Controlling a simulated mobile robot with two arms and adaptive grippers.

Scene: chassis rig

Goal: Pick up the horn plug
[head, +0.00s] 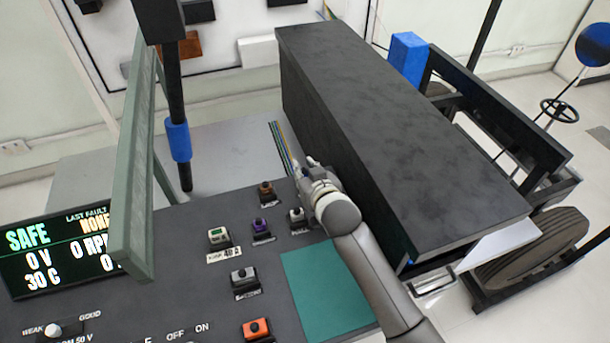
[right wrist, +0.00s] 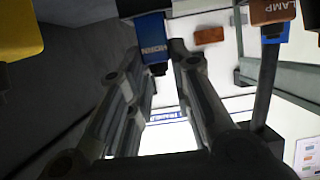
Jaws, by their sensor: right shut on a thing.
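The horn plug (right wrist: 152,36) is a blue block with pale lettering and a dark lower end, in the right wrist view. My right gripper (right wrist: 157,62) is shut on it, one finger on each side. In the head view my right gripper (head: 311,180) is at the near left end of the long black box, above the far edge of the dark panel. The plug cannot be made out there, and the gripper's tips are small and partly hidden. My left gripper is not in view.
The long black box (head: 385,130) stands right beside my right arm. Several small plugs, such as a purple one (head: 260,225) and a white one (head: 297,214), stand on the panel. A teal mat (head: 325,290) lies bare. A greenish frame (head: 135,170) rises at left.

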